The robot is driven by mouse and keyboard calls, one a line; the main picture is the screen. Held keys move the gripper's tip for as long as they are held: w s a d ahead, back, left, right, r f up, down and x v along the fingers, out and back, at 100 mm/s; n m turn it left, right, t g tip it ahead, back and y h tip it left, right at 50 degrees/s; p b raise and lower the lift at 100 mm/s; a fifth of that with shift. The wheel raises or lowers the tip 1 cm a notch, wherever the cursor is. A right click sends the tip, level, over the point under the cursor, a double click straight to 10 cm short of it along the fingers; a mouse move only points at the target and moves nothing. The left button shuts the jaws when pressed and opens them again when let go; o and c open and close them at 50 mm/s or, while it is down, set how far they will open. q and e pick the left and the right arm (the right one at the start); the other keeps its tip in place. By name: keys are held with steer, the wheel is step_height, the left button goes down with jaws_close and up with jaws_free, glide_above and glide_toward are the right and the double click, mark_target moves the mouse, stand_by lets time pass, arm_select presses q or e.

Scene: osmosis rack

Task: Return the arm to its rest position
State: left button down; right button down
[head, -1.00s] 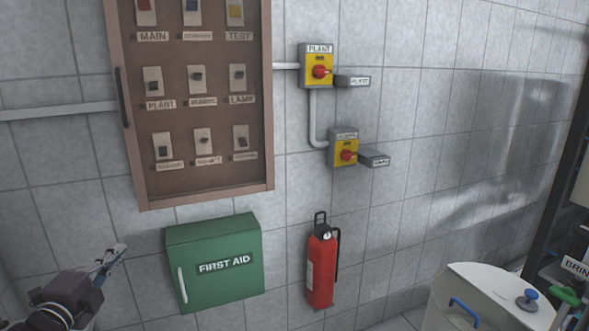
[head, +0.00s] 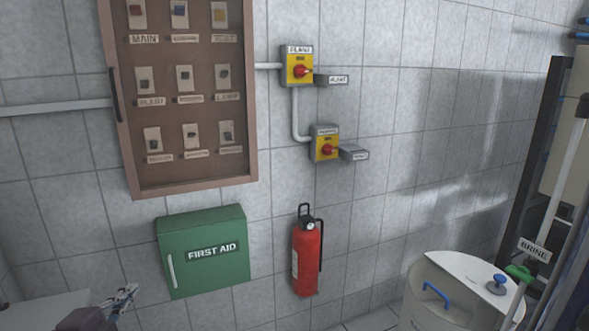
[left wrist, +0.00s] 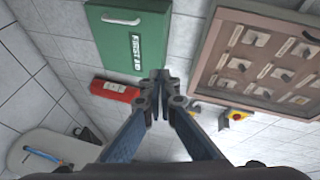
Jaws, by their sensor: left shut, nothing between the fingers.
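Only the gripper and a dark part of my left arm show; the rest of the arm is out of the frame. My right gripper is in neither view.
A brown-framed switch panel (head: 126,165), a first aid box (head: 205,265), yellow isolator switches (head: 297,69) and a red extinguisher (head: 307,262) are along the tiled wall. A white tank (head: 455,275) with a blue handle and a dark rack (head: 537,165) stand right. A pale surface (head: 45,312) is bottom left.

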arm_select(q)
steer(key=s+d+f+n+g, duration=0.3)
steer(key=s+d+f, duration=0.2)
steer(key=s+f, duration=0.25)
steer(key=s+d+f+n+g, duration=0.3)
steer(key=s+d+f, duration=0.25)
steer(key=f, duration=0.25)
steer(key=s+d+f+n+g, duration=0.3)
steer(key=s+d+n, duration=0.1)
steer(key=s, duration=0.7)
steer(key=s+d+f+n+g, duration=0.3)
steer(key=s+n, duration=0.1)
steer(key=s, duration=0.7)
step_height(320, 180, down, 27)
steer(key=s+g, duration=0.2)
steer(key=s, duration=0.1)
steer(key=s+a+f, duration=0.2)
steer(key=s+f, duration=1.3)
steer(key=s, duration=0.1)
steer(key=shift+a+f+m+g, duration=0.15)
steer(key=shift+a+m+g, duration=0.15)
steer(key=shift+a+g, duration=0.1)
steer(key=shift+s, duration=0.1)
